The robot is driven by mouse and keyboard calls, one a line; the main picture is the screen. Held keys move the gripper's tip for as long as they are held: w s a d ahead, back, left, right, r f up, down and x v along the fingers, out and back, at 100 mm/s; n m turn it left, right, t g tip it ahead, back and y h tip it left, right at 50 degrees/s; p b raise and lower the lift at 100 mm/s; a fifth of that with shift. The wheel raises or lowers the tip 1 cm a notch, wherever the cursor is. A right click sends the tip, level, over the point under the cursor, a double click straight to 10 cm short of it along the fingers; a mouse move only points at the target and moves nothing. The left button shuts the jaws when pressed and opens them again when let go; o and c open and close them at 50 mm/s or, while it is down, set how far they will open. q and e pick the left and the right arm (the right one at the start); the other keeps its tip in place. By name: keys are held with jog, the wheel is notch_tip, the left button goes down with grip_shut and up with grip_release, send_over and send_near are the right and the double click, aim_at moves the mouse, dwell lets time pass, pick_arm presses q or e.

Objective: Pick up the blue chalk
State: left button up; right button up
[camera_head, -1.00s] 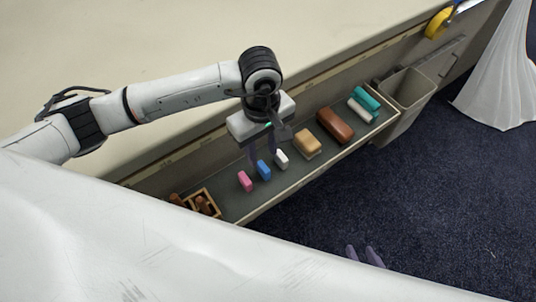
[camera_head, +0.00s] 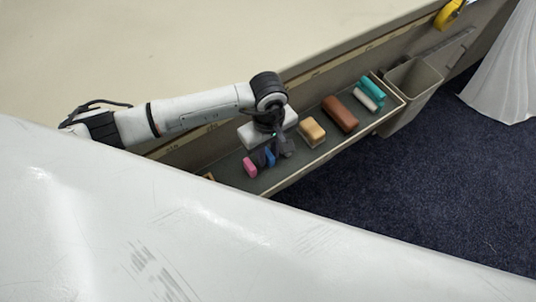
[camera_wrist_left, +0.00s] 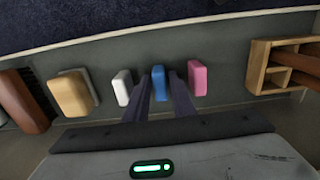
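The blue chalk (camera_head: 270,158) stands on the grey tray between pink and white chalks. My left gripper (camera_head: 268,155) is over it, fingers pointing down. In the left wrist view, the blue chalk (camera_wrist_left: 158,78) lies between the two dark fingers (camera_wrist_left: 160,85), with a narrow gap seeming to show at each side. The gripper looks open around it. The pink chalk (camera_wrist_left: 197,78) is just right of the fingers and the white chalk (camera_wrist_left: 122,87) just left. In the head view the gripper mostly hides the white chalk. My right gripper is not in view.
The tray (camera_head: 232,172) also holds a tan block (camera_head: 312,129), a brown eraser (camera_head: 340,113) and teal and white pieces (camera_head: 371,90). A wooden box (camera_wrist_left: 265,68) sits past the pink chalk. A grey bin (camera_head: 415,90) stands at the tray's far end.

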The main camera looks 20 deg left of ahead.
aim_at(268, 153)
pick_arm(q)
grip_shut()
jog(key=shift+r, duration=0.1)
notch_tip(268, 153, up, 10)
jog(key=shift+f+b, duration=0.1)
jog(key=shift+b, duration=0.2)
